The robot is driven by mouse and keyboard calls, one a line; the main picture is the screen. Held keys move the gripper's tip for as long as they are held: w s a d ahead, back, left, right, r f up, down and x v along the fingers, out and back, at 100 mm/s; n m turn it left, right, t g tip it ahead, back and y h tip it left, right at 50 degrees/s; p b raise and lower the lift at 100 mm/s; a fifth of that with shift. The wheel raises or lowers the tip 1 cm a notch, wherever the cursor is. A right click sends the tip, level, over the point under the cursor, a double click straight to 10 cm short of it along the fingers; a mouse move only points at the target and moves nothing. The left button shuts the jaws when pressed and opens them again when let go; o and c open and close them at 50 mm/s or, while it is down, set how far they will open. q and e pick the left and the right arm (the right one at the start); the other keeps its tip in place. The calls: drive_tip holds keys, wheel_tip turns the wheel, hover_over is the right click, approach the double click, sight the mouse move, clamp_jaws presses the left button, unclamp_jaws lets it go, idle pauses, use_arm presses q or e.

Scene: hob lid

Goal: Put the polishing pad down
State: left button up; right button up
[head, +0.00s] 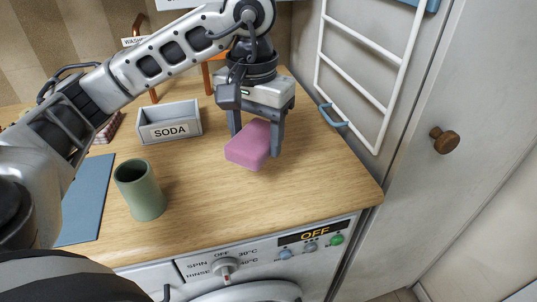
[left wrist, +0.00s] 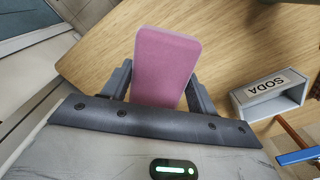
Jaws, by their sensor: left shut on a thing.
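The polishing pad is a pink block (head: 248,145). It also shows in the left wrist view (left wrist: 165,65), between the two fingers. My left gripper (head: 256,135) is shut on it, fingers pointing down, over the wooden worktop (head: 190,190). The pad is tilted in the head view. I cannot tell for certain whether its lower edge touches the worktop. My right gripper is not in view.
A grey box labelled SODA (head: 169,123) stands to the left of the pad. A green cup (head: 140,190) and a blue mat (head: 85,205) are further left. A white rack (head: 352,70) is at the right. The worktop's front right is clear.

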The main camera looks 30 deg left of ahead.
sight(268, 121)
use_arm(q)
drive_tip(key=w+f, duration=0.2)
drive_tip(key=f, duration=0.1)
drive_tip(key=w+f, duration=0.2)
drive_tip(key=shift+a, duration=0.25)
wheel_tip(268, 121, down, 3)
drive_tip(key=shift+w+f+p, duration=0.1)
drive_tip(key=shift+w+p, duration=0.05)
drive_tip(key=shift+p, duration=0.5)
drive_tip(key=shift+f, duration=0.1)
drive_tip(key=shift+f+b, duration=0.3)
drive_tip(key=shift+b, duration=0.05)
drive_tip(key=o, duration=0.8)
drive_tip(key=shift+r, duration=0.15)
drive_tip(key=shift+o, duration=0.4)
drive_tip(key=shift+r+p, duration=0.4)
wheel_tip(268, 121, up, 7)
drive_tip(key=shift+w+f+b, duration=0.1)
drive_tip(key=shift+f+b, duration=0.1)
drive_tip(key=shift+b, duration=0.25)
wheel_tip(268, 121, up, 5)
drive_tip(key=shift+f+p, duration=0.1)
drive_tip(key=shift+p, duration=0.4)
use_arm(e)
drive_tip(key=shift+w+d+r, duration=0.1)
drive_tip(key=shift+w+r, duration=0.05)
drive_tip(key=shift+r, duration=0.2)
